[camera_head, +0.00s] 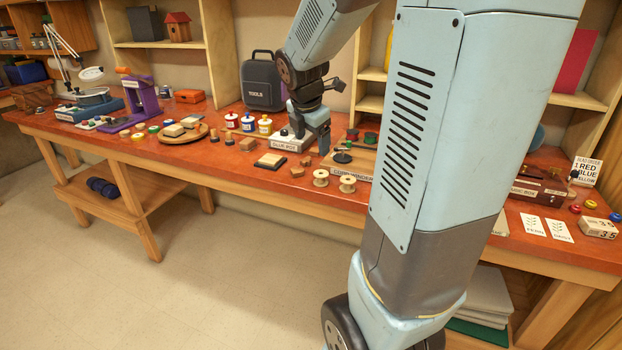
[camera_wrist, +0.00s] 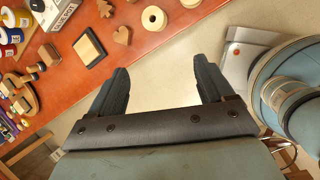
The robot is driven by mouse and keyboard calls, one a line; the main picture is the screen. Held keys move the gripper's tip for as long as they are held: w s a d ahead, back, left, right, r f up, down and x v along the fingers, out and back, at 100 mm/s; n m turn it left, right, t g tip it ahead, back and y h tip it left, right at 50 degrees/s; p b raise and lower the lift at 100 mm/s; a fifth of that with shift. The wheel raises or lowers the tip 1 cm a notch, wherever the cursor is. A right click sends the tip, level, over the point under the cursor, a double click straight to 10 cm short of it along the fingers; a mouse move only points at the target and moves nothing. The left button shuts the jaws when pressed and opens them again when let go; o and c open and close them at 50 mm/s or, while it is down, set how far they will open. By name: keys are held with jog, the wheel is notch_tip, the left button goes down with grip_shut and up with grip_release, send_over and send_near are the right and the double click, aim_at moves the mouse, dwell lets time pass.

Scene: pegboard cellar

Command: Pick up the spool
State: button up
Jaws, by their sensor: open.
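Two pale wooden spools stand near the table's front edge in the head view, the left one (camera_head: 320,178) and the right one (camera_head: 347,184). In the wrist view one pale spool (camera_wrist: 154,18) shows whole at the top, and another (camera_wrist: 190,2) is cut by the top edge. My gripper (camera_head: 322,148) is above the table, behind the spools in the head view. In the wrist view my gripper (camera_wrist: 160,68) has its two dark fingers wide apart with nothing between them. The spools are apart from the fingers.
The red-brown table (camera_head: 225,165) holds a white box (camera_head: 291,143) by my gripper, a wooden winder board (camera_head: 350,160), a square block (camera_head: 270,160), small wooden pieces and white jars (camera_head: 248,122). A black tool case (camera_head: 262,80) stands behind. Floor (camera_head: 220,270) in front is clear.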

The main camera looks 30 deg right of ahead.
aim_at(321, 174)
jog(key=w+d+f+n, duration=0.1)
jog(key=w+d+f, duration=0.1)
jog(key=f, duration=0.3)
jog(key=w+d+f+n, duration=0.2)
jog(key=f, duration=0.3)
jog(key=w+d+f+n, duration=0.1)
jog(key=w+d+f, duration=0.1)
jog(key=f, duration=0.4)
jog(key=shift+w+d+n+h, duration=0.3)
jog(key=shift+d+n, duration=0.1)
jog(key=shift+d, duration=0.15)
jog(key=c, duration=1.1)
